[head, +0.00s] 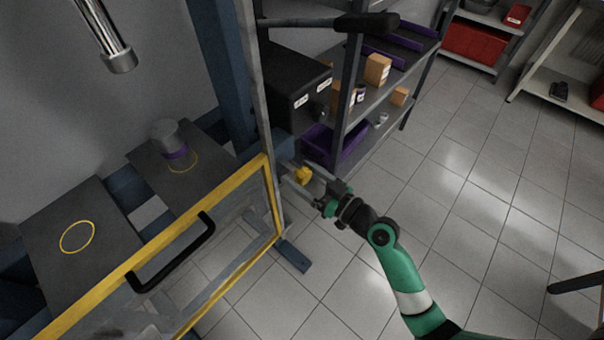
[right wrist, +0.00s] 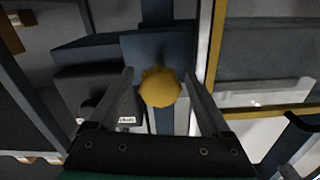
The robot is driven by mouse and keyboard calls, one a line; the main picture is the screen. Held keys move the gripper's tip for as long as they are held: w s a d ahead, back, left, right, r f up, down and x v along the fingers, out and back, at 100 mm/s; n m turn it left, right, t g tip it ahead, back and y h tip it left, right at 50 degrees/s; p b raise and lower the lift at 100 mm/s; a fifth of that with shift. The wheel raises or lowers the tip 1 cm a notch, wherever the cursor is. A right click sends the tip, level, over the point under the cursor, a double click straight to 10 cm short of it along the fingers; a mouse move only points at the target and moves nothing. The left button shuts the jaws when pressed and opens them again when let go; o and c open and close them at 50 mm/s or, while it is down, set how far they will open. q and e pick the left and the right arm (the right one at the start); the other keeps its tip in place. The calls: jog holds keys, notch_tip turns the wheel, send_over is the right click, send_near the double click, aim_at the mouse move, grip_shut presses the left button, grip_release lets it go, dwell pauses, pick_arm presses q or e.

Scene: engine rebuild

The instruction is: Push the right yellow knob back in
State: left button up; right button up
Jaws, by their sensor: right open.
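The right yellow knob (head: 302,175) is on the blue post beside the yellow-framed guard, near the middle of the head view. In the right wrist view the yellow knob (right wrist: 160,87) shows as a rounded, faceted disc in front of the blue post. My right gripper (head: 314,187) is close in front of the knob. In the right wrist view its two fingers (right wrist: 163,92) are apart, one on each side of the knob, with gaps between. I cannot tell how far the knob stands out from the post. My left gripper is not in view.
The yellow-framed clear guard (head: 262,250) with a black handle (head: 172,255) stands left of the knob. A shelf unit (head: 372,105) with boxes and purple bins stands behind. A grey cylinder (head: 169,137) sits on a dark plate.

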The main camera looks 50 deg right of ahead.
grip_shut()
dwell(0.4)
